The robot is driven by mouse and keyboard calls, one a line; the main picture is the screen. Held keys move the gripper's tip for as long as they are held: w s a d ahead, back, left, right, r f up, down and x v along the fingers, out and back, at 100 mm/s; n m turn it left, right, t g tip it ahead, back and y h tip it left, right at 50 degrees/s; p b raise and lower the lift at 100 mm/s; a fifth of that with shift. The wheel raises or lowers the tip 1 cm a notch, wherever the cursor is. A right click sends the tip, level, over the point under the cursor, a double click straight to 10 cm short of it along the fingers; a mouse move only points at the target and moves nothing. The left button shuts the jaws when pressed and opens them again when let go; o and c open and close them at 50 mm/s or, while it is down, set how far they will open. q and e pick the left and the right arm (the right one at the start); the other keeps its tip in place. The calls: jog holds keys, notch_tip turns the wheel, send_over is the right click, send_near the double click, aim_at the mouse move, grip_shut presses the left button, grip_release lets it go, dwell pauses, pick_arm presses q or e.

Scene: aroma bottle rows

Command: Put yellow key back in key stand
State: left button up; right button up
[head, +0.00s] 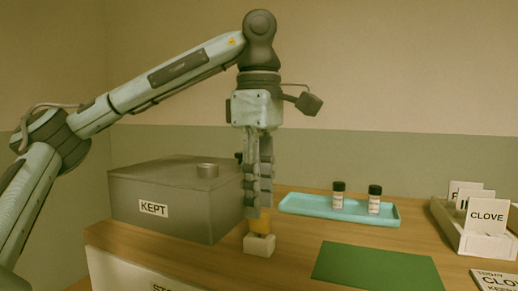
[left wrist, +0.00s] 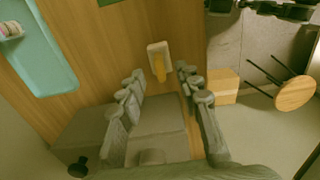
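The yellow key (head: 265,222) stands upright at the small pale key stand (head: 259,245) near the table's front edge, and its lower end meets the stand's top. In the left wrist view the key (left wrist: 160,70) rises from the stand (left wrist: 154,49). My left gripper (head: 259,207) points down just above the stand, overlapping the key's upper part in the head view. In the left wrist view its fingers (left wrist: 161,72) are spread, with clear gaps on both sides of the key. My right gripper is not in view.
A grey box labelled KEPT (head: 165,205) stands left of the gripper. A teal tray (head: 300,205) with two dark-capped bottles lies behind right. A green mat (head: 375,268) lies at front right, and a card holder (head: 450,228) stands at far right.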

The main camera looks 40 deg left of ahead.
pick_arm(q)
notch_tip(320, 180, up, 9)
jog(key=shift+f, duration=0.15)
jog(key=shift+f, duration=0.1)
dwell(0.7)
